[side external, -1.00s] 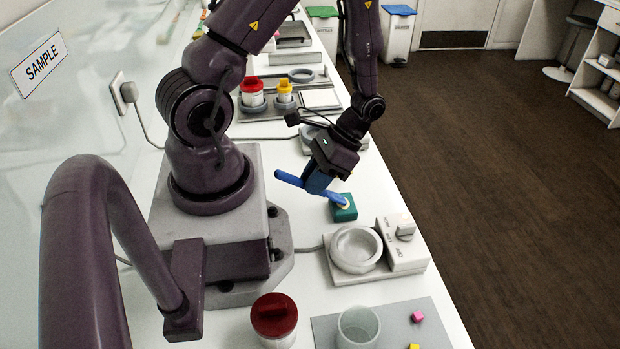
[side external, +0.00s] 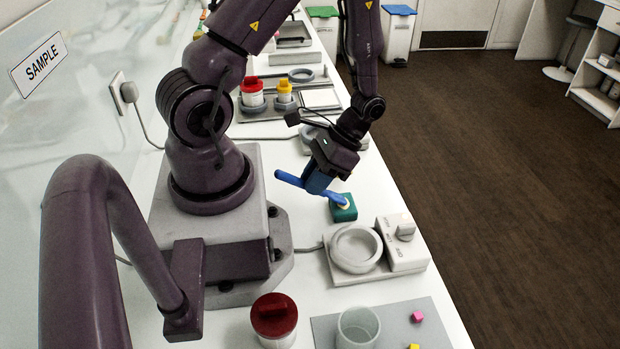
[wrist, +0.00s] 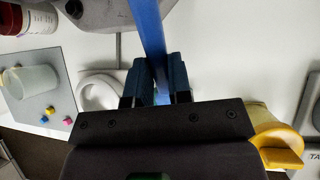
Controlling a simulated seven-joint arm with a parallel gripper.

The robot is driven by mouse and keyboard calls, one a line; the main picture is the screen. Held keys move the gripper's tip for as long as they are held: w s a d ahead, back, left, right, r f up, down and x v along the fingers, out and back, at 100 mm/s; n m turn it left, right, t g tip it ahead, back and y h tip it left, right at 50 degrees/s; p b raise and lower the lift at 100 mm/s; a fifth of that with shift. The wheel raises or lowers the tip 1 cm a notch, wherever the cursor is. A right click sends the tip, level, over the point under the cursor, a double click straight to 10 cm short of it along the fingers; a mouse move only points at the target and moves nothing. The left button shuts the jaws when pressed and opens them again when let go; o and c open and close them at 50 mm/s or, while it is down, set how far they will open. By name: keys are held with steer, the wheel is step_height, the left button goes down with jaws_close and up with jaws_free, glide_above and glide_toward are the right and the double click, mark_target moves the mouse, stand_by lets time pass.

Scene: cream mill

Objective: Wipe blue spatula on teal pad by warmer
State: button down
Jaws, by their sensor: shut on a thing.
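My gripper (side external: 317,183) is shut on the blue spatula (side external: 289,178), whose handle sticks out to the left. The spatula's other end reaches right, over the teal pad (side external: 342,210), with a pale patch at its tip. I cannot tell whether that end touches the pad. In the wrist view the blue spatula (wrist: 149,32) runs up from between the fingers (wrist: 156,85). The warmer (side external: 398,258), with a round grey ring and a dial box, stands just in front of the pad. The pad is hidden in the wrist view.
A red-lidded jar (side external: 273,318) and a grey mat (side external: 434,318) with a clear beaker (side external: 358,328) and small cubes are at the front. Red- and yellow-lidded jars stand on a tray farther back. A yellow object (wrist: 277,140) shows in the wrist view.

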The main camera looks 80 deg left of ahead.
steer(key=shift+w, duration=0.25)
steer(key=shift+r, duration=3.05)
steer(key=shift+t, duration=0.3)
